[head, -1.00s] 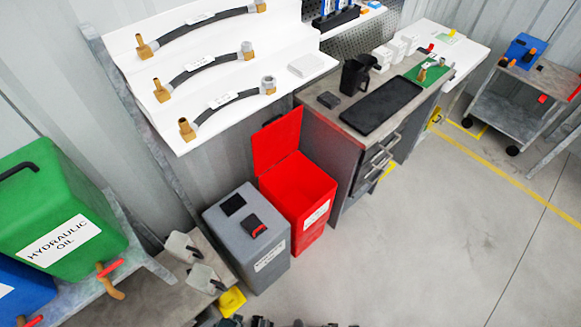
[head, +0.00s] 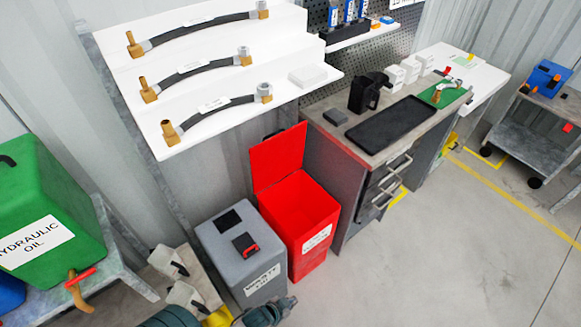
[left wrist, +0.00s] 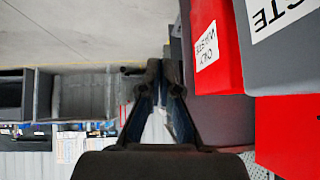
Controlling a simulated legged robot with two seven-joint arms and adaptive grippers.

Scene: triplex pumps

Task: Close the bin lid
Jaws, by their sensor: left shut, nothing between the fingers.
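The red bin (head: 322,222) stands on the floor in the head view with its lid (head: 278,160) open. The lid stands up and tilts back at the rear edge. My left gripper (head: 284,307) is low in the head view, in front of the grey bin and to the near left of the red bin, apart from the lid. In the left wrist view the left gripper (left wrist: 163,80) has its fingers together and empty. The red bin's labelled side (left wrist: 212,65) is right of them there. My right gripper is not in view.
A grey bin (head: 225,262) with a closed top stands left of the red bin. A workbench (head: 330,160) stands right of it. A white hose shelf (head: 185,142) is above and behind, left of the lid. The floor (head: 450,240) at right is clear.

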